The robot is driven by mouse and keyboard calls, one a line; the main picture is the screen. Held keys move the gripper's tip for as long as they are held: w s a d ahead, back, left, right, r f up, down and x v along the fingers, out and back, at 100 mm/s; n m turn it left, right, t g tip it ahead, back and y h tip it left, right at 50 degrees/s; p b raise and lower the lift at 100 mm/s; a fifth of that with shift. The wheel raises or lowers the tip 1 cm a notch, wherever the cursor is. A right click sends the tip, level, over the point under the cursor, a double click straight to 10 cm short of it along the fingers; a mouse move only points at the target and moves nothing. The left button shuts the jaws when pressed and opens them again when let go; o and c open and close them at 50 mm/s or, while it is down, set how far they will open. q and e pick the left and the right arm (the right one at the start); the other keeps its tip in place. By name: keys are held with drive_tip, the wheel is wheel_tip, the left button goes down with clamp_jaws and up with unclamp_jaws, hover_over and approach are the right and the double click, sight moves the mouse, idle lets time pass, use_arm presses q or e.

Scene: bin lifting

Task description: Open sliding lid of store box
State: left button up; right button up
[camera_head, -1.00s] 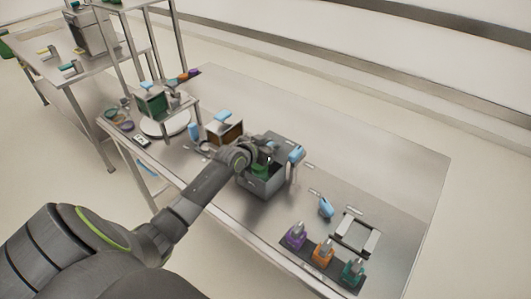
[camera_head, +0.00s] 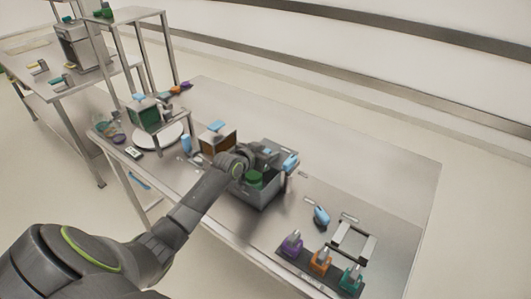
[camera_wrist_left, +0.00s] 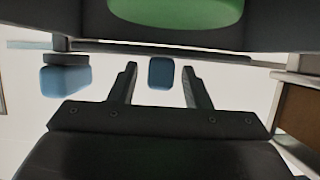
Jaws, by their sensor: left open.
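A grey open-topped box (camera_head: 262,196) stands mid-table with a green round object (camera_head: 254,179) inside. A blue handle (camera_head: 290,162) is at its right rim. Behind it to the left stands a brown-sided box (camera_head: 228,143) with a blue handle (camera_head: 217,126) on top. I cannot tell which is the store box. My left gripper (camera_head: 268,155) reaches over the grey box, partly hiding its back. In the wrist view the left gripper (camera_wrist_left: 160,72) is open. A blue block (camera_wrist_left: 160,73) shows between its fingers without visible contact; another blue block (camera_wrist_left: 65,80) is to the left.
A rack with purple, orange (camera_head: 320,262) and green bottles is at the front right, beside a metal frame (camera_head: 354,241) and a blue-headed tool (camera_head: 321,215). A green box on a stand (camera_head: 147,112) is at the back left. The table's far right is clear.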

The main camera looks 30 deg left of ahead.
use_arm(q)
drive_tip(key=b+v, duration=0.1)
drive_tip(key=v, duration=1.6)
drive_tip(key=shift+s, duration=0.2)
